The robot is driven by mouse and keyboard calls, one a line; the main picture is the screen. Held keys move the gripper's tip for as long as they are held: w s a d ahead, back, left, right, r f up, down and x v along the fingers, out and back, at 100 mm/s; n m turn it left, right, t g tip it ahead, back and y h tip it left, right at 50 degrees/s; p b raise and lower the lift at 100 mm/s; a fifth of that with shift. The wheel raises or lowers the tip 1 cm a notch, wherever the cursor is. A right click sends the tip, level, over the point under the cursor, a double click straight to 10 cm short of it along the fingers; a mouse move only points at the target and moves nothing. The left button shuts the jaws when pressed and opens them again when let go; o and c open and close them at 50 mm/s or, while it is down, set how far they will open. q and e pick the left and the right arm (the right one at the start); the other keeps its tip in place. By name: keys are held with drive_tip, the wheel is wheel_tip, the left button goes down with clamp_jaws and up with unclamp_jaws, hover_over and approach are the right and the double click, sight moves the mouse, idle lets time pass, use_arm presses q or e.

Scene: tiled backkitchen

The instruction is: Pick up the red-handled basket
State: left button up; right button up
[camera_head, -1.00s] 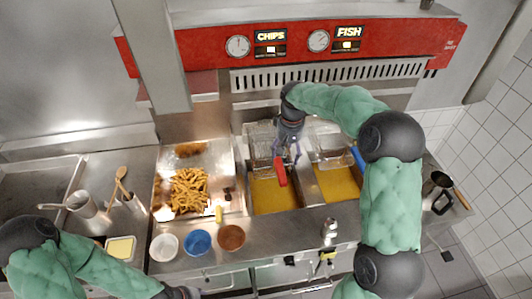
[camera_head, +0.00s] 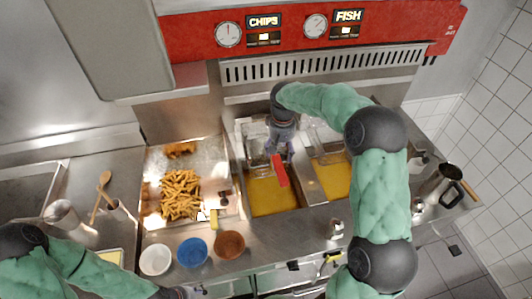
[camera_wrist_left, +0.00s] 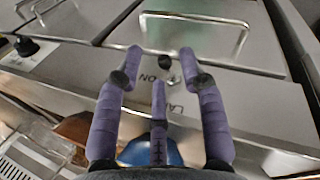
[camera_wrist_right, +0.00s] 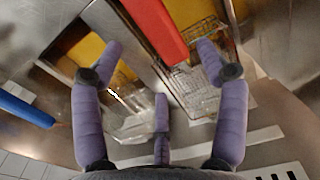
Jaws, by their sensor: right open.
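The red-handled basket is a wire fryer basket. Its red handle (camera_head: 280,170) points toward the front over the left oil well, and its wire mesh (camera_wrist_right: 185,88) shows in the right wrist view. My right gripper (camera_head: 281,152) is above the basket near the handle's rear end. In the right wrist view its purple fingers (camera_wrist_right: 160,75) are spread open, with the red handle (camera_wrist_right: 155,28) ahead of and between the fingertips, not gripped. My left gripper (camera_wrist_left: 160,70) is open and empty in the left wrist view, facing the metal cabinet fronts below the counter.
Yellow oil fills the left well (camera_head: 270,198) and the right well (camera_head: 334,182). A blue handle (camera_wrist_right: 25,107) lies beside the other basket. Chips (camera_head: 180,195) lie in a tray at left. White, blue (camera_head: 192,252) and brown bowls line the front counter.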

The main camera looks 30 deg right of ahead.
sight(280, 160)
drive_tip(key=f, duration=0.5)
drive_tip(key=shift+s+a, duration=0.15)
drive_tip(key=shift+a, duration=0.05)
drive_tip(key=c, duration=1.3)
clamp_jaws()
drive_tip(key=shift+r, duration=0.15)
